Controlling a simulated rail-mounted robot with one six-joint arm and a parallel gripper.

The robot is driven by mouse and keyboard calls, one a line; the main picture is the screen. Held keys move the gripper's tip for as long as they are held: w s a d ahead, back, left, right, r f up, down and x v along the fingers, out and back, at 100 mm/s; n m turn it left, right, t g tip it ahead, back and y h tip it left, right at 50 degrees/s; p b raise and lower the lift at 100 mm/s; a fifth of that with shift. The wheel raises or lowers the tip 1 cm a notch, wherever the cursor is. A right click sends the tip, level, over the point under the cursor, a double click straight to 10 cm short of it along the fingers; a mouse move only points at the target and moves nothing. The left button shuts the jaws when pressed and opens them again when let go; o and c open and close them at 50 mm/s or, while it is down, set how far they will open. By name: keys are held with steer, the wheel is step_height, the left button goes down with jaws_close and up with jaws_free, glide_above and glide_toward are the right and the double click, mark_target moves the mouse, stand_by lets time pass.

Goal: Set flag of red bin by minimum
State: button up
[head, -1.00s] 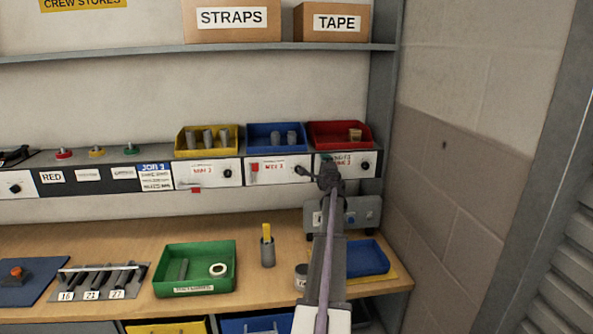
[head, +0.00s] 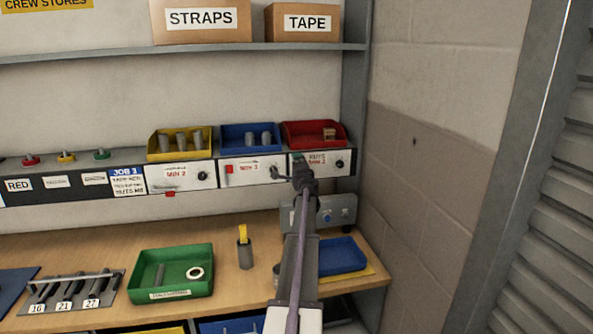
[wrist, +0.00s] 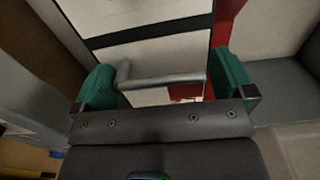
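The red bin (head: 315,142) stands at the right end of the shelf row and holds a few small tan pieces (head: 329,133). Below it is a white label plate (head: 325,168) with red print, hard to read, and a black knob (head: 340,163). My gripper (head: 300,163) is in front of the left part of this plate. In the wrist view my gripper (wrist: 165,80) has its green fingertips spread apart. A grey bent lever (wrist: 165,81) runs across between them, with red (wrist: 187,91) behind it. The red bin's flag is not clear in the head view.
A blue bin (head: 250,147) and a yellow bin (head: 180,155) stand left. The blue bin's red flag (head: 229,169) is on its plate; the yellow bin's flag (head: 170,193) hangs below its plate. A green tray (head: 170,285) and a grey cup (head: 245,258) are on the bench.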

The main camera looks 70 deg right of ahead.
steer(key=v, duration=1)
steer(key=shift+s+a, duration=0.25)
steer(key=shift+a, duration=0.1)
steer(key=w+a+f+n+y, duration=0.4)
steer(key=w+a+n+y, duration=0.1)
steer(key=a, duration=0.6)
steer(key=w+a+f+n+g+y, duration=0.1)
steer(key=w+a+f+n+y, duration=0.4)
steer(key=a, duration=0.5)
steer(key=w+a+f+n+y, duration=0.35)
steer(key=w+a+n, duration=0.2)
steer(key=a, duration=0.55)
steer(key=a+f+n+g, duration=0.1)
steer(key=a+n+g, duration=0.2)
steer(key=a, duration=1.2)
steer(key=s+a+f+n+g+y, duration=0.1)
steer(key=a+n, duration=0.5)
steer(key=a, duration=0.9)
steer(key=s+a+f+n+g, duration=0.1)
steer(key=a+n+g, duration=0.3)
steer(key=a, duration=1.2)
steer(key=shift+s+f+n+g, duration=0.25)
steer(key=shift+f+n+g, duration=0.1)
steer(key=shift+f+g, duration=0.4)
